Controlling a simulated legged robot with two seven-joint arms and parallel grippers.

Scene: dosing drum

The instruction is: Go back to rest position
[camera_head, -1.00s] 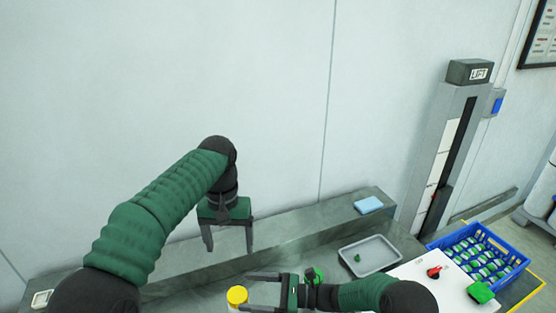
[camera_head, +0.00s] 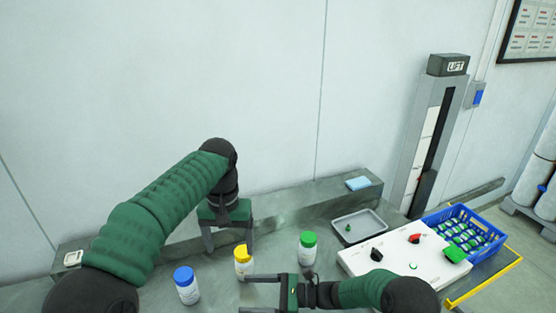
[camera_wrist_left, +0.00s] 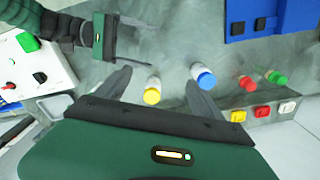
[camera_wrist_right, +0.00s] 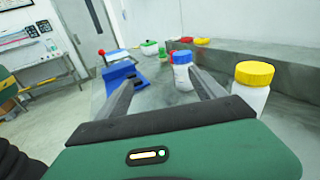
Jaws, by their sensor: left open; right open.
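My left gripper (camera_head: 229,248) hangs jaws down over the bench, open and empty. In the head view its fingers overlap the yellow-capped bottle (camera_head: 243,268); in the left wrist view that bottle (camera_wrist_left: 152,90) shows between the open fingers, ungripped. My right gripper (camera_head: 243,294) is lower in the head view, open and empty, pointing left in front of the yellow-capped bottle. A blue-capped bottle (camera_head: 187,288) stands left of it and a green-capped bottle (camera_head: 308,250) stands behind it to the right. In the right wrist view the blue-capped bottle (camera_wrist_right: 182,75) appears beyond the open fingers.
A grey tray (camera_head: 360,239) with a small green item, a white panel (camera_head: 350,263) with coloured knobs and a blue crate (camera_head: 480,263) of green-and-white items lie to the right. A ledge (camera_head: 290,204) runs along the wall. A LIFT column (camera_head: 411,165) stands behind.

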